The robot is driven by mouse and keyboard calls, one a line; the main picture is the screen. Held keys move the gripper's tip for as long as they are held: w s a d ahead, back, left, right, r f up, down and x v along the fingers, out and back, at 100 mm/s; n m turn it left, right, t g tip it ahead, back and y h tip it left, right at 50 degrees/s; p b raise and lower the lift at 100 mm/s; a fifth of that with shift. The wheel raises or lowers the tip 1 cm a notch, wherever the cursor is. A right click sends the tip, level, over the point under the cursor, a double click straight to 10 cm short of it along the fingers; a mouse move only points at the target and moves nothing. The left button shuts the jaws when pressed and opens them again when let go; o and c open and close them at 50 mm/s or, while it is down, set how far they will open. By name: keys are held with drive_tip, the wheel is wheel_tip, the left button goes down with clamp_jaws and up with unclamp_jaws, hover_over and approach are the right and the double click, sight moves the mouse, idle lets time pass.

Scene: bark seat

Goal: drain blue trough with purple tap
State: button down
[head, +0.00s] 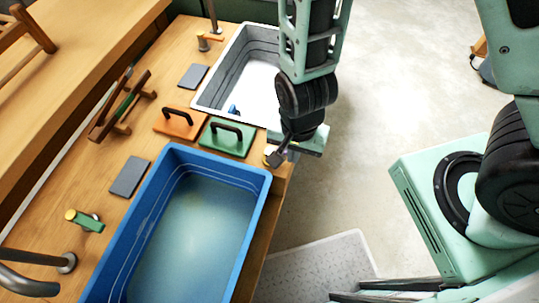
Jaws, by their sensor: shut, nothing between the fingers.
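The blue trough (262,187) sits on the wooden bench, cut off by the bottom edge of the head view. Cloudy blue-green water appears to lie in it. I see no purple tap; the trough's near outer side is partly hidden. My gripper (279,157) is shut and empty, pointing down just beyond the trough's upper right corner. A small yellow-and-grey part (268,153) shows right by the fingers at the bench edge; I cannot tell what it is or whether they touch.
A white-grey basin (213,84) stands behind, with a small blue item inside. Orange (177,123) and green (226,137) handled boards lie between the basins. A green-handled fitting (85,221) stands left of the trough. A pale speckled tray (318,270) lies on the floor; floor right of the bench is open.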

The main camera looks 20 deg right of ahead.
wheel_tip(320, 180, down, 4)
drive_tip(key=b, duration=0.3)
idle(0.3)
drive_tip(key=shift+a, duration=0.1)
idle(0.4)
